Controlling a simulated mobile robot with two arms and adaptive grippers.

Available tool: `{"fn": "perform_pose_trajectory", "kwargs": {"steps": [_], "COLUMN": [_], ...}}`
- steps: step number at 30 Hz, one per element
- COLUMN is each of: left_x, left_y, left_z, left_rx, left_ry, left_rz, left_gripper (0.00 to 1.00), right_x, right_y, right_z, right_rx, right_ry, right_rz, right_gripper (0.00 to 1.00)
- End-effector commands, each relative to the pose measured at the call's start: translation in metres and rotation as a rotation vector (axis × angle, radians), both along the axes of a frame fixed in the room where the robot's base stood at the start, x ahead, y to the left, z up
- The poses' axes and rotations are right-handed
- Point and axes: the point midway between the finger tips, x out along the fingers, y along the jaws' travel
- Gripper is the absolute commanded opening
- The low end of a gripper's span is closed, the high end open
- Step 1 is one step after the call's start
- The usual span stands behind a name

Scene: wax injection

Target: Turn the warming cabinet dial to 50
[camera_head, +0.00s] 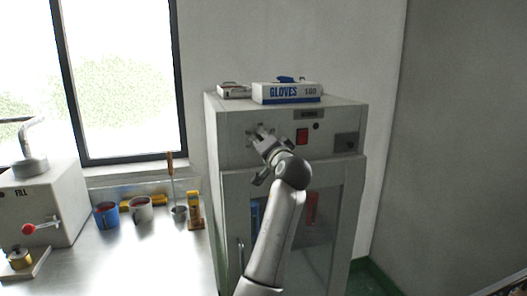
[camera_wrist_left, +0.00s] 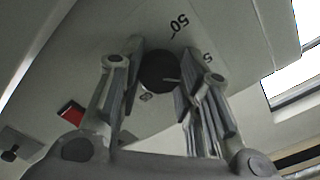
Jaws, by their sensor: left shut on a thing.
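The warming cabinet (camera_head: 232,150) is a grey unit with a control panel across its top. Its dial (camera_wrist_left: 158,70) is a round black knob, seen in the left wrist view between my left fingers. A short white pointer line on the knob points toward the right finger, not at the printed "50" (camera_wrist_left: 178,25) above it. Another mark, partly hidden, sits by the right finger. My left gripper (camera_wrist_left: 158,88) is shut on the dial. In the head view the gripper (camera_head: 260,137) is at the panel's left part and hides the dial. My right gripper is not in view.
A red switch (camera_head: 302,136) is on the panel, right of my gripper. A gloves box (camera_head: 287,93) lies on the cabinet top. A steel bench (camera_head: 150,262) with a blue cup (camera_head: 106,214), a grey cup (camera_head: 141,209) and a machine (camera_head: 45,205) stands left.

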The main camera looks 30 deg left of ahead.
Motion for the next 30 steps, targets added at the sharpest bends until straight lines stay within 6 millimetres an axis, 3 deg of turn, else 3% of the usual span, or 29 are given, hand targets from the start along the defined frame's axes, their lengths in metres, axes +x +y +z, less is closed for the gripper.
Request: {"fn": "perform_pose_trajectory", "kwargs": {"steps": [1,9,30], "left_x": [0.0,0.001,0.002], "left_y": [0.0,-0.001,-0.001], "left_z": [-0.008,-0.008,-0.009], "left_rx": [-0.036,-0.202,-0.633], "left_ry": [-0.03,-0.223,-0.721], "left_rz": [0.001,0.001,0.004], "left_gripper": [0.08,0.08,0.08], "right_x": [0.0,0.0,0.0], "right_y": [0.0,0.0,0.0], "right_z": [-0.009,-0.03,-0.071], "right_rx": [0.0,0.0,0.0], "right_ry": [0.0,0.0,0.0], "right_rz": [0.0,0.0,0.0], "right_gripper": [0.0,0.0,0.0]}}
